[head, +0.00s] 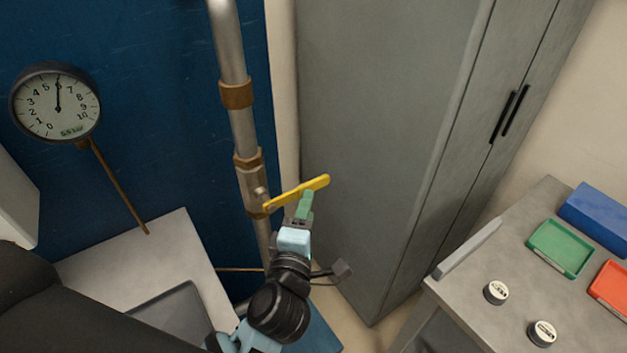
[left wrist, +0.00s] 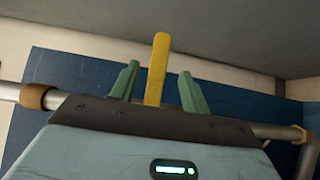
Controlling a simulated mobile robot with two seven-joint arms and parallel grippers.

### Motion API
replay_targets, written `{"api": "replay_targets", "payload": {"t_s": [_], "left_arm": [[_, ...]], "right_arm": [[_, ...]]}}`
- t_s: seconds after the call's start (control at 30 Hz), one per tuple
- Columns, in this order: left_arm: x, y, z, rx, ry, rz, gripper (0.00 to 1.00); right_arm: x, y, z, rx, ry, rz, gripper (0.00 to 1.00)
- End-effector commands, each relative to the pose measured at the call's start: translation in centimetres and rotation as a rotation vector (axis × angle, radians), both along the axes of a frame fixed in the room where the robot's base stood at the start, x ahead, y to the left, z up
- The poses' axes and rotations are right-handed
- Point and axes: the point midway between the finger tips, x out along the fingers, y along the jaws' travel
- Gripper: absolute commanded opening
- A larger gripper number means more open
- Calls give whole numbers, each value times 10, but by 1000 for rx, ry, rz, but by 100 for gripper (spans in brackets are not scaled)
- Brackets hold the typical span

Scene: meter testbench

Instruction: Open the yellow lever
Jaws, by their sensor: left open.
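The yellow lever (head: 297,192) sticks out from a valve on the vertical metal pipe (head: 240,135) in the head view. It points right and slightly up, across the pipe's line. My left gripper (head: 304,205) is at the lever's outer half, with its green fingers up against or very near it. In the left wrist view, the yellow lever (left wrist: 157,70) stands between the two green fingers of my left gripper (left wrist: 160,88), with a visible gap on each side. The fingers are open. My right gripper is not in view.
A round gauge (head: 56,103) hangs at the left on the blue panel (head: 165,120). A tall grey cabinet (head: 375,130) stands right of the lever. A bench (head: 470,305) at the right holds a green tray (head: 560,248), a red tray, a blue box and two small round meters.

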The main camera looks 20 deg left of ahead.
Motion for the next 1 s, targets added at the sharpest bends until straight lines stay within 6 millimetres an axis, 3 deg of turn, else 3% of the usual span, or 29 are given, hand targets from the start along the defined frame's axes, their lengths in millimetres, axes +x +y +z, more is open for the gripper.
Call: {"api": "replay_targets", "payload": {"t_s": [0.5, 0.9, 1.0], "left_arm": [[66, 8, 1, 1, -3, 1, 46], [75, 10, 1, 1, -2, 1, 46], [75, 10, 1, 1, -2, 1, 36]], "right_arm": [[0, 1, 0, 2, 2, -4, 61], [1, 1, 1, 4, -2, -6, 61], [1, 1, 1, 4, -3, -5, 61]]}}
